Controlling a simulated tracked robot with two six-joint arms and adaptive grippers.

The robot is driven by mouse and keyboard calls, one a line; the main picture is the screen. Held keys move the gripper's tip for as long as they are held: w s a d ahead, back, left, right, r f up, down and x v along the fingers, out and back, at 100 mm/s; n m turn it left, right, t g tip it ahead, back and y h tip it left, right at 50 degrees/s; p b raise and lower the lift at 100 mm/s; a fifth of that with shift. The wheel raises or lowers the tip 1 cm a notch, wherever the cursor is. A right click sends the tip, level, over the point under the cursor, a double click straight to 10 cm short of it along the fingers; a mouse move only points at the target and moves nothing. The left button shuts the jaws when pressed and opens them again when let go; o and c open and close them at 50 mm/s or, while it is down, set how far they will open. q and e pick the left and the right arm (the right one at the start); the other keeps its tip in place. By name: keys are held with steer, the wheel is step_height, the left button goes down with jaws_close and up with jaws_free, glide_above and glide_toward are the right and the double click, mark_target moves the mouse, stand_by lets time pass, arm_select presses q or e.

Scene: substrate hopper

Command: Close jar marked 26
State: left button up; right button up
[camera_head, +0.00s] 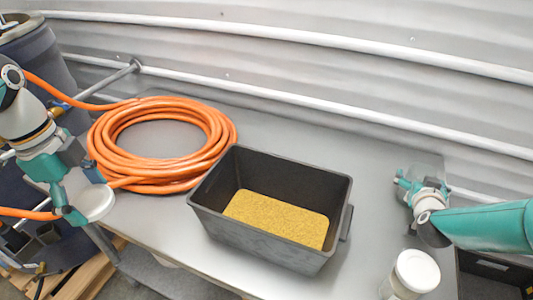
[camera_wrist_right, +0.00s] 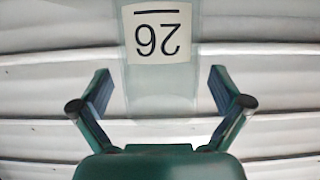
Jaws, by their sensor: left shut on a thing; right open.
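A clear jar with a white label reading 26 (camera_wrist_right: 158,35) shows upside down in the right wrist view, in line with the gap between my right fingers. In the head view a faint clear shape, likely this jar (camera_head: 428,162), is by my right gripper (camera_head: 408,187) at the table's right end. My right gripper also shows in the wrist view (camera_wrist_right: 160,92), open, with a finger on each side of the jar and visible gaps. My left gripper (camera_head: 75,200) is shut on a round white lid (camera_head: 96,204), held at the left near the table edge.
A black bin (camera_head: 213,215) with yellow grains (camera_head: 275,218) stands mid-table. A coiled orange hose (camera_head: 220,130) lies left of it. Another jar with a white lid (camera_head: 416,270) stands at the front right. A dark drum (camera_head: 45,55) is far left. The corrugated wall (camera_head: 300,60) runs behind.

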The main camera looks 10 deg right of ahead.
steer(key=shift+w+d, duration=0.1)
steer(key=shift+w, duration=0.05)
steer(key=c, duration=1.5)
steer(key=shift+r, duration=0.1)
steer(key=shift+r, duration=0.6)
arm_select(q)
steer(key=shift+r+p, duration=0.6)
steer(key=shift+r, duration=0.05)
step_height(320, 180, up, 5)
steer(key=p, duration=0.4)
steer(key=shift+f+p, duration=0.2)
steer(key=shift+p, duration=0.1)
arm_select(e)
step_height(320, 180, up, 19)
steer(key=shift+f, duration=0.2)
